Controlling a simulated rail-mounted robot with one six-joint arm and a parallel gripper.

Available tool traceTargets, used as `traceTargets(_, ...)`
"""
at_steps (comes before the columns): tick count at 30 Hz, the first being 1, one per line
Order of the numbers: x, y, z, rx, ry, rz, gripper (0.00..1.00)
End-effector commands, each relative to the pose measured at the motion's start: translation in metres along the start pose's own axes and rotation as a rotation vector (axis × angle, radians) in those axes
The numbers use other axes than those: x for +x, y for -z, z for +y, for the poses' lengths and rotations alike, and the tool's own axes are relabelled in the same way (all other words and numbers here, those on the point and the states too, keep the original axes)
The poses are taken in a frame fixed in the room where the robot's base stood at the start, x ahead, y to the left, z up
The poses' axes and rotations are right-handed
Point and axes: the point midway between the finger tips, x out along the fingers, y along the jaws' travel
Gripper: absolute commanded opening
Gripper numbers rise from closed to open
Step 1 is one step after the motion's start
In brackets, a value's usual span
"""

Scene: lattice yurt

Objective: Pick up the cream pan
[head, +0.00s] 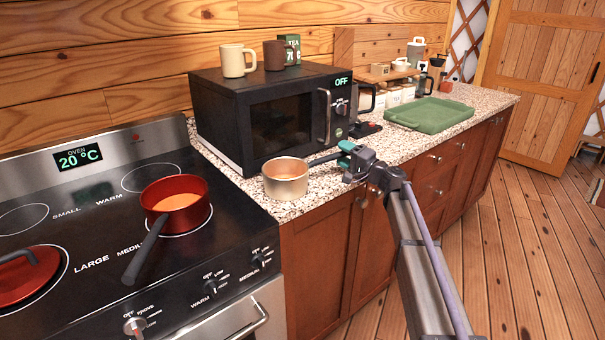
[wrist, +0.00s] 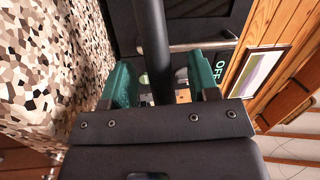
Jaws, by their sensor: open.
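The cream pan (head: 285,182) sits upright on the speckled counter in front of the microwave, its dark handle (head: 325,158) pointing right toward my gripper. My gripper (head: 346,152) is at the handle's far end, with its jaws open. In the wrist view the dark handle (wrist: 156,45) runs between the two green fingers of my gripper (wrist: 161,84), with a gap on each side. The pan's bowl is not visible in the wrist view.
The black microwave (head: 270,115) stands close behind the pan, with two mugs and a tea tin on top. A red saucepan (head: 178,203) is on the stove at left. A green tray (head: 430,114) lies farther along the counter. Some counter around the pan is clear.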

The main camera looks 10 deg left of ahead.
Motion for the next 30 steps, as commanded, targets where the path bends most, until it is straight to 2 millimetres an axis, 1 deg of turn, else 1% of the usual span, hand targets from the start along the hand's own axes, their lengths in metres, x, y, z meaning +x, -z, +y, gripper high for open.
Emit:
traceTargets(1, -0.0001, -0.0001, 0.0001, 0.000, 0.000, 0.000, 0.53)
traceTargets(2, -0.0002, 0.0000, 0.0001, 0.000, 0.000, 0.000, 0.50)
traceTargets(15, -0.0005, 0.0000, 0.0001, 0.000, 0.000, 0.000, 0.08)
traceTargets(18, -0.0005, 0.0000, 0.0001, 0.000, 0.000, 0.000, 0.00)
traceTargets(30, -0.0005, 0.0001, -0.0005, 0.002, 0.001, 0.000, 0.00)
